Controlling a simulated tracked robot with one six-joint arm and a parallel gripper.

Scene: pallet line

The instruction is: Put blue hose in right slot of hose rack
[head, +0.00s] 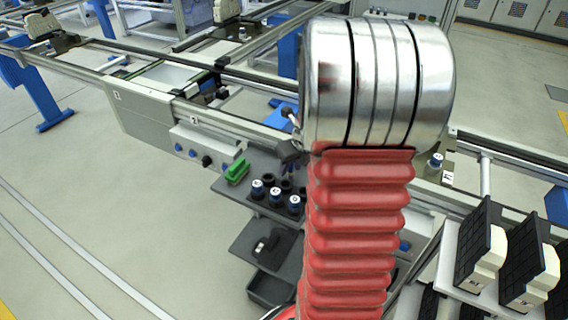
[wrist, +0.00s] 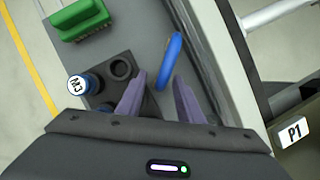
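In the wrist view, a slim blue piece (wrist: 172,58), perhaps the blue hose, shows just past my fingertips over a grey surface. I cannot tell whether it touches that surface. My gripper (wrist: 161,80) is open, its two purple fingers apart, with no object clearly held between them. In the head view my gripper (head: 291,152) is small and dark, partly hidden behind my red and silver arm, above the grey shelf. I cannot make out the hose rack or its right slot in either view.
The wrist view shows a cylinder marked M3 (wrist: 80,84) left of my fingers. A conveyor rail (head: 235,123) runs behind the shelf.

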